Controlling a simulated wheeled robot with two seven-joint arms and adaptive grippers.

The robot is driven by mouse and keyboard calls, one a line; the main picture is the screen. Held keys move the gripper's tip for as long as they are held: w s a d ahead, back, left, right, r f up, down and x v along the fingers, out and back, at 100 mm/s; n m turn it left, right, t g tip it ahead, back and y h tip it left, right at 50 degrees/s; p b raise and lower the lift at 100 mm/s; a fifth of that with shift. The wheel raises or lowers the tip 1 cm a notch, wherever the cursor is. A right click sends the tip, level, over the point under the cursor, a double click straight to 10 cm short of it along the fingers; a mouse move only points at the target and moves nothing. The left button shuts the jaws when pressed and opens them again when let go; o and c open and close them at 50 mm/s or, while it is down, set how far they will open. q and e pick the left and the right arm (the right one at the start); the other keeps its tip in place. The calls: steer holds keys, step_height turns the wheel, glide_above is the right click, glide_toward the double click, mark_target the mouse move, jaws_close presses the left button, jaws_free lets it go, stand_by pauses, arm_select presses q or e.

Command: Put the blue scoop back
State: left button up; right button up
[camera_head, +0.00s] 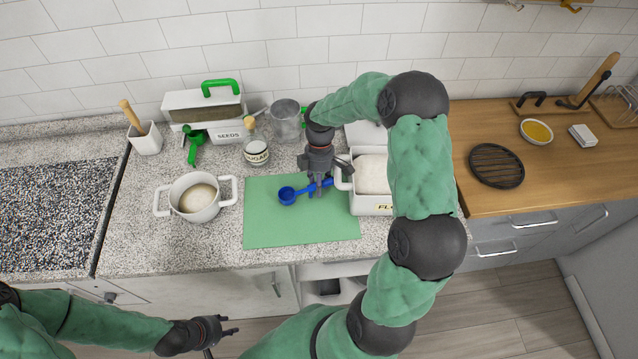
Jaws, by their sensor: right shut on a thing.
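The blue scoop (288,196) is over the green mat (270,228), with its bowl to the left and its handle running to the right. My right gripper (318,189) reaches down from above and is shut on the scoop's handle. I cannot tell whether the scoop touches the mat. A white flour box (371,207) filled with white powder stands just right of the gripper, partly hidden by my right arm. My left gripper (232,332) is low in front of the counter, away from the scoop; its fingers look apart and empty.
A white pot (197,217) stands left of the mat. Behind are a sugar jar (256,153), a seeds box (230,133), a green scoop (194,148) and a metal cup (286,122). A wooden counter (560,180) with a black trivet (496,166) lies right.

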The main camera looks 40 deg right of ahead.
steer(key=o, duration=0.8)
steer(key=shift+f, duration=0.1)
steer(key=p+v, duration=0.1)
steer(key=v, duration=1.1)
steer(key=shift+p, duration=0.4)
